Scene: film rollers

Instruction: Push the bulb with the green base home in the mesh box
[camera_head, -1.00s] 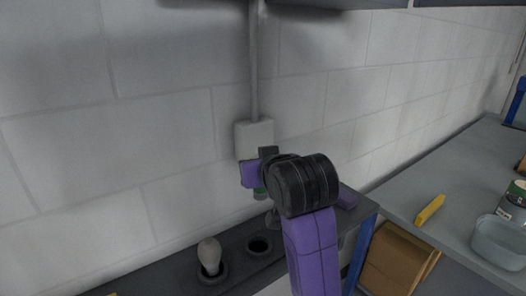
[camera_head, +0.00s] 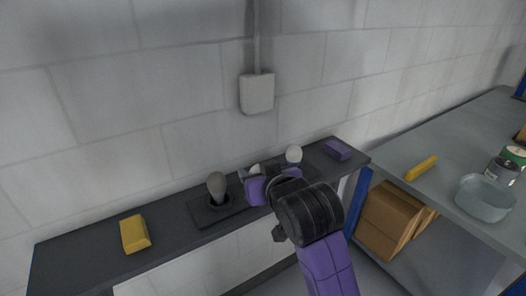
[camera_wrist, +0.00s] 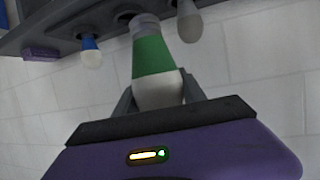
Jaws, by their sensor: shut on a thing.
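In the wrist view the bulb with the green base (camera_wrist: 153,58) is held by its pale glass between the fingers of my gripper (camera_wrist: 158,95). Its base points toward the dark shelf, close to a dark round socket (camera_wrist: 126,14); I cannot tell whether it touches or has entered a socket. In the head view my gripper (camera_head: 256,186) is low over the shelf, right of a grey bulb (camera_head: 217,184) standing in a socket block. The green base is hidden there. I cannot make out a mesh box in either view.
A white bulb (camera_head: 293,154) stands on the shelf (camera_head: 180,218) just beyond my gripper. A bulb with a blue base (camera_wrist: 90,50) shows in the wrist view. A yellow block (camera_head: 134,233) and a purple block (camera_head: 338,149) lie on the shelf. A wall box (camera_head: 257,92) is above.

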